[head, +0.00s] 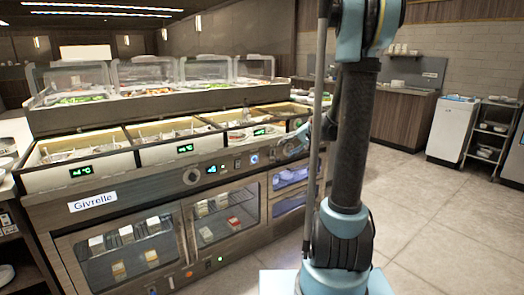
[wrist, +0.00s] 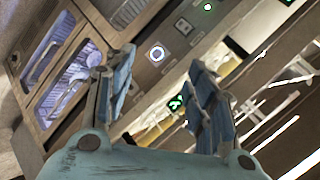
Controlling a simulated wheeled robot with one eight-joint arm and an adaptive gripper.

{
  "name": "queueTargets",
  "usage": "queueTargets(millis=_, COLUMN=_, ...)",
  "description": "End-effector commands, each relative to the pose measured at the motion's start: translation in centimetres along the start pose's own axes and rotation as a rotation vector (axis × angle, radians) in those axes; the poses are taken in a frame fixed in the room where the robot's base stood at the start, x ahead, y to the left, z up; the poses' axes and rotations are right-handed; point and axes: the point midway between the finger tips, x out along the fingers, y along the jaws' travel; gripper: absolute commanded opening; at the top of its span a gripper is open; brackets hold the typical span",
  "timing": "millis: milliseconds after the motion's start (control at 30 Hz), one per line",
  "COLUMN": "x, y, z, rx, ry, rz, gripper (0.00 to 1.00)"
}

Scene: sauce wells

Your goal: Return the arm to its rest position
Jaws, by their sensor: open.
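My arm stands upright in the right half of the head view, in front of the counter. My gripper shows in the wrist view (wrist: 163,98) with its two blue fingers apart and nothing between them. The fingers point toward the counter's front panel, with its lit round button and green displays. In the head view my gripper is mostly hidden behind the arm; only a small pale blue part shows left of the arm, near the counter's right end.
The food counter (head: 150,182) with sauce wells and glass-door cabinets fills the left. A white cabinet (head: 451,130) and a wire shelf cart (head: 490,133) stand at the back right. The tiled floor (head: 440,220) to the right is clear.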

Motion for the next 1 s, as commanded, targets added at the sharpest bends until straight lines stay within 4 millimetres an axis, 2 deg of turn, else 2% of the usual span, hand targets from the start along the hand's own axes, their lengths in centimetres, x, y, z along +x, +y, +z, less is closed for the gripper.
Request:
queueTargets(millis=33, x=-0.7, y=-0.3, z=1.4, rx=-0.012, ry=-0.013, rz=0.022, gripper=0.51)
queueTargets(millis=200, x=-2.8, y=-0.4, z=5.5, rx=-0.052, ry=-0.054, rz=0.102, gripper=0.51)
queueTargets(millis=467, x=-6.1, y=0.4, z=11.9, rx=-0.114, ry=-0.113, rz=0.227, gripper=0.51)
queueTargets(millis=767, x=-9.8, y=2.6, z=19.0, rx=-0.182, ry=-0.175, rz=0.372, gripper=0.51)
queueTargets(millis=1000, x=-12.6, y=5.4, z=24.4, rx=-0.236, ry=-0.219, rz=0.491, gripper=0.51)
